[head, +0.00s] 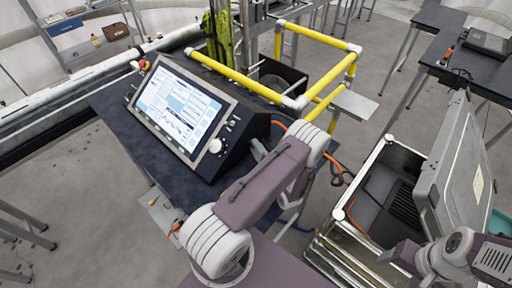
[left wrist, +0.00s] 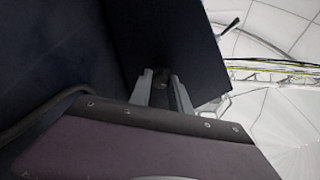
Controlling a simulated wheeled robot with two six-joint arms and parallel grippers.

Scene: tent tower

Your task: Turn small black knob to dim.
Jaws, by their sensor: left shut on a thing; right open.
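The black console (head: 240,126) stands on the dark table with a lit screen (head: 180,107) and a control strip right of it. A large white knob (head: 215,146) and several small controls show on that strip. My left gripper (left wrist: 165,95) is at the console's right side, shut on a small dark piece that looks like the small black knob (left wrist: 160,76); only a bit of it shows between the fingers. In the head view my left arm hides the contact. My right gripper (head: 396,256) is low at the right, far from the console, beside the open case.
An open metal case (head: 345,212) with a raised lid (head: 452,165) stands at the right. A yellow pipe frame (head: 318,42) rises behind the console. An orange cable runs past my left arm.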

